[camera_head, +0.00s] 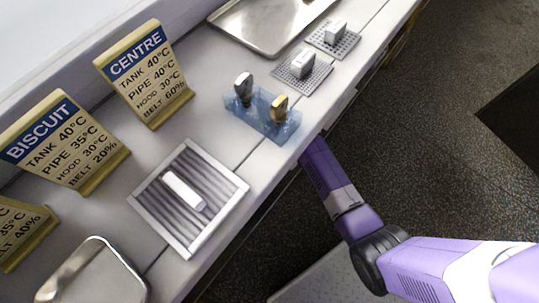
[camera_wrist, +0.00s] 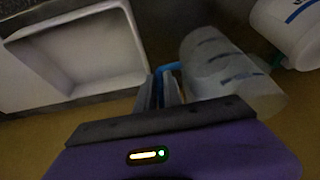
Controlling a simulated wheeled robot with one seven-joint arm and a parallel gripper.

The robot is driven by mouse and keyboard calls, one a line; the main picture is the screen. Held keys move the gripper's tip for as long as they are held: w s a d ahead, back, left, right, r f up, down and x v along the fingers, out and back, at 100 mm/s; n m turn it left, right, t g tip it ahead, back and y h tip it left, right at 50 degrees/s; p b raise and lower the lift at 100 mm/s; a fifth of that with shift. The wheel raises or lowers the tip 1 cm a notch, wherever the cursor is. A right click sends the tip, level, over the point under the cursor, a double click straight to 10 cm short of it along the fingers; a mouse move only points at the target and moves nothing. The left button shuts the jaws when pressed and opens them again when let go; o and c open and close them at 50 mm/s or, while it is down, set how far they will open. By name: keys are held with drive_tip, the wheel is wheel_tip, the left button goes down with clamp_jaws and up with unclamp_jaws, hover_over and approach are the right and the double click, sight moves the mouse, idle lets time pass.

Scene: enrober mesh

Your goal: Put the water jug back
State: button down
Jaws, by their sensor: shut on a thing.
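In the wrist view, the water jug (camera_wrist: 222,62) is a pale, translucent cylinder with darker bands, just right of my fingers. A blue handle (camera_wrist: 166,67) runs from its side to between my fingertips. My gripper (camera_wrist: 160,90) is shut on this blue handle. The jug's base and what lies under it are not clear. In the head view, the gripper and jug are hidden; my purple forearm reaches in under the counter's front edge.
In the wrist view, a white tub (camera_wrist: 80,45) lies left of my fingers and a white container with a blue stripe (camera_wrist: 292,28) stands close right of the jug. The head view shows the counter (camera_head: 215,120) with signs, a grille (camera_head: 150,198) and steel trays.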

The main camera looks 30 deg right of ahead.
drive_tip(key=shift+d+f+b, duration=0.15)
drive_tip(key=shift+f+b, duration=0.4)
drive_tip(key=shift+f, duration=1.1)
drive_tip(key=shift+f, duration=0.1)
drive_tip(key=shift+f, duration=0.1)
drive_tip(key=c, duration=1.5)
unclamp_jaws()
drive_tip(key=p+v, duration=0.4)
drive_tip(key=v, duration=0.8)
